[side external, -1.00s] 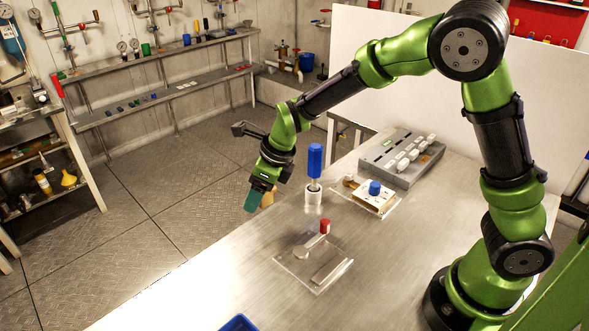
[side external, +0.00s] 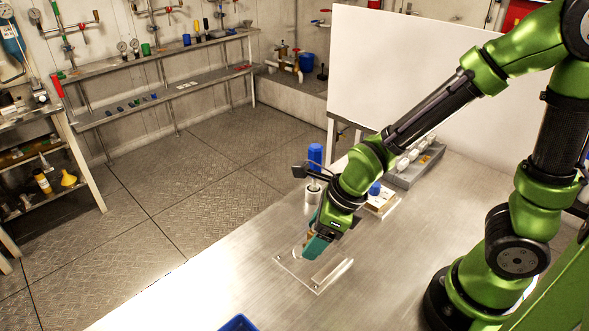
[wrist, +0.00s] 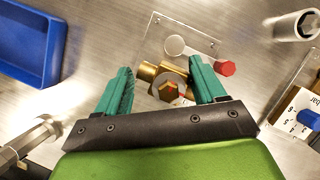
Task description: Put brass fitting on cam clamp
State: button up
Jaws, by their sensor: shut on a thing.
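The brass fitting (wrist: 168,84), with a hex end and a round collar, sits between my teal fingers in the wrist view. My gripper (wrist: 164,84) is shut on it. In the side external view my gripper (side external: 312,245) points down over the cam clamp and hides most of the fitting. The cam clamp (wrist: 175,46) has a clear base plate, a round metal disc and a lever with a red knob (wrist: 225,67). Its plate also shows in the side view (side external: 318,286), with a metal bar beside my fingers. Whether fitting and clamp touch, I cannot tell.
A blue tray (wrist: 30,45) lies at the table's front. A blue-handled tool (side external: 315,155) stands in a pale holder behind my gripper. A plate with a blue knob (wrist: 309,119) is to the right. A grey block with white switches (side external: 408,165) stands farther back.

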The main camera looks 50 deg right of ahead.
jog(key=shift+f, duration=2.7)
jog(key=shift+f, duration=0.15)
jog(key=o, duration=1.3)
